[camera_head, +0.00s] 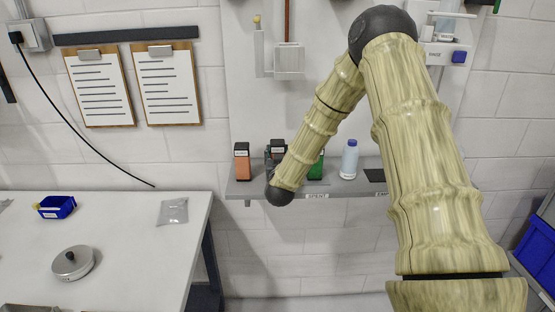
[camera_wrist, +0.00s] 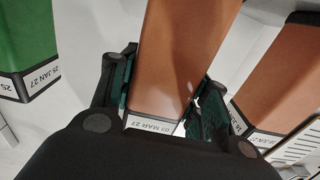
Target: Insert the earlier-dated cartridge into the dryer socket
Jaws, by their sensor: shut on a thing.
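My gripper (camera_wrist: 165,92) has its dark green pads on both sides of an orange cartridge (camera_wrist: 186,40) in the wrist view and is shut on it. Its white label seems to end in "MAR 27"; the day is hard to read. Another orange cartridge (camera_wrist: 283,78) is to the right, its label partly hidden and too small to read surely. A green cartridge (camera_wrist: 28,38) at the left has a label ending in "JAN 27". In the head view, an orange cartridge (camera_head: 242,163) and the green one (camera_head: 317,168) stand on the shelf; my arm mostly hides the gripper. I cannot identify the dryer socket.
The grey wall shelf (camera_head: 345,187) also holds a white bottle (camera_head: 349,160) and a dark pad (camera_head: 375,175). A "SPENT" label is on its front edge.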

